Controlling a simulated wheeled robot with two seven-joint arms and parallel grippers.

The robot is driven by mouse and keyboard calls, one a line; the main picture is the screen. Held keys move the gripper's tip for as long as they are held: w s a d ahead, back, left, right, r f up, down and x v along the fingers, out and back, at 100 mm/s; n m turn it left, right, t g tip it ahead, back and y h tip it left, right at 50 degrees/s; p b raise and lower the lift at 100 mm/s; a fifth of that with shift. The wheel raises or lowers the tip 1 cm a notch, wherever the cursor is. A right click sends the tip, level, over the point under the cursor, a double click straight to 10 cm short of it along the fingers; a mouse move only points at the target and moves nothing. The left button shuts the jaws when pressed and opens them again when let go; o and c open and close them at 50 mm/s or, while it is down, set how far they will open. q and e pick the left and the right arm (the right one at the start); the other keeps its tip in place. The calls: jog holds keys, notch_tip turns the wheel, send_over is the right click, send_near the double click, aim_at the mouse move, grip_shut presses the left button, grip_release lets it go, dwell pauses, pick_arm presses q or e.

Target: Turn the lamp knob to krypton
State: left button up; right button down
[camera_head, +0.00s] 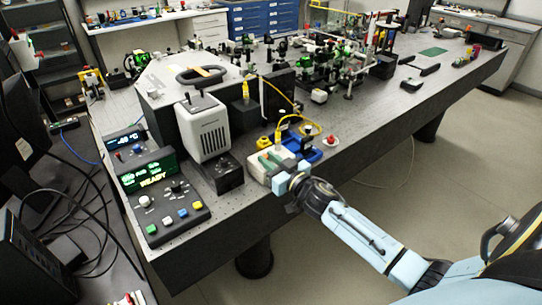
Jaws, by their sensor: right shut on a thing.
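My right gripper (281,172) reaches in from the lower right to the small cream box (256,168) near the bench's front edge. Its jaws are shut at the top of this box, on what appears to be the lamp knob. The knob itself is hidden by the fingers and too small to make out, so its pointer and any lamp names cannot be read. My left gripper is not in view.
A control panel (161,213) with a green READY display (150,176), knobs and coloured buttons stands left. A white-grey housing (203,127) is behind the cream box. Blue (306,151) and yellow (262,143) parts and a yellow cable (282,118) are close by. Optics crowd the bench behind.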

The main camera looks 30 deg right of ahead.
jog(key=shift+a+m+h, duration=0.25)
jog(key=shift+m+h, duration=0.25)
jog(key=shift+h, duration=0.1)
jog(key=h, duration=0.1)
jog(key=m+h+b, duration=0.1)
jog(key=shift+a+f+m+h, duration=0.15)
jog(key=shift+m+h, duration=0.15)
jog(key=m+h+b, duration=0.1)
jog(key=m+g+h+b, duration=0.1)
jog(key=h+b, duration=0.1)
jog(key=m+h+b, duration=0.1)
jog(key=shift+a+h+b, duration=0.25)
jog(key=shift+h+b, duration=0.15)
jog(key=shift+w+m+g+h+b, duration=0.1)
jog(key=shift+m+g+h+b, duration=0.2)
jog(key=shift+g+h+b, duration=0.15)
jog(key=shift+r, duration=0.2)
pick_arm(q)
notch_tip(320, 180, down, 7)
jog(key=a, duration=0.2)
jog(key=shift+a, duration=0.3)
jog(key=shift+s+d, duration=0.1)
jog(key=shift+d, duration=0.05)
pick_arm(e)
jog(key=c, duration=1.4)
grip_release()
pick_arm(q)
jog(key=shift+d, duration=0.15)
pick_arm(e)
jog(key=shift+o, duration=0.5)
